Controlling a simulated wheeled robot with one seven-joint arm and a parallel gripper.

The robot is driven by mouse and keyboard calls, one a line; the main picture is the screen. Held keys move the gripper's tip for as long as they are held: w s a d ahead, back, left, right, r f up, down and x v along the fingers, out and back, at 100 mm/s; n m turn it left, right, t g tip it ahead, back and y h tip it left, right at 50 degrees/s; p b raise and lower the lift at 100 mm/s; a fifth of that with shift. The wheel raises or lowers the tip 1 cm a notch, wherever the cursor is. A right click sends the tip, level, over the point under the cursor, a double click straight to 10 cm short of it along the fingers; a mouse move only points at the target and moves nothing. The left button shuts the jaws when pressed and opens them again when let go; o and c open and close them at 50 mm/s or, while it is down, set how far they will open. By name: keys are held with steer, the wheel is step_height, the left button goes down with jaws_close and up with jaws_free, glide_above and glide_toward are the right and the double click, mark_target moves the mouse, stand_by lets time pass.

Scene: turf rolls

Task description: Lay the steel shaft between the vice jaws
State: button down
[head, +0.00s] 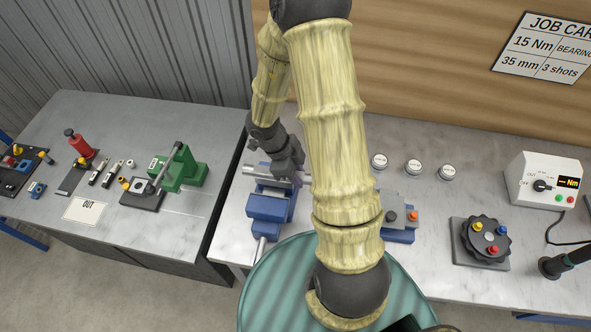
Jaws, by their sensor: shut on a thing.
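The blue vice (270,207) stands near the left edge of the right-hand bench, with its handle toward the front. My gripper (293,172) is just above the vice and reaches down from my arm. It is shut on the steel shaft (262,170), a light grey bar lying roughly level across the picture at the vice's back part.
My arm hides the bench's middle. Right of it are a grey and blue block (398,218), several white round tins (413,167), a dark rotary fixture (482,241) and a torque meter box (543,184). The left bench (190,222) holds a green press (182,168) and small tools. A gap separates the benches.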

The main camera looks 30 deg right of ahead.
steer(key=shift+w+f, duration=0.15)
steer(key=shift+f, duration=0.05)
step_height(320, 180, down, 11)
steer(key=b, duration=1)
stand_by(1.7)
steer(key=shift+f, duration=0.1)
steer(key=c, duration=1)
jaws_free()
steer(key=shift+c, duration=0.2)
steer(key=v, duration=1.7)
steer(key=shift+r+p, duration=0.25)
steer(key=shift+p, duration=0.15)
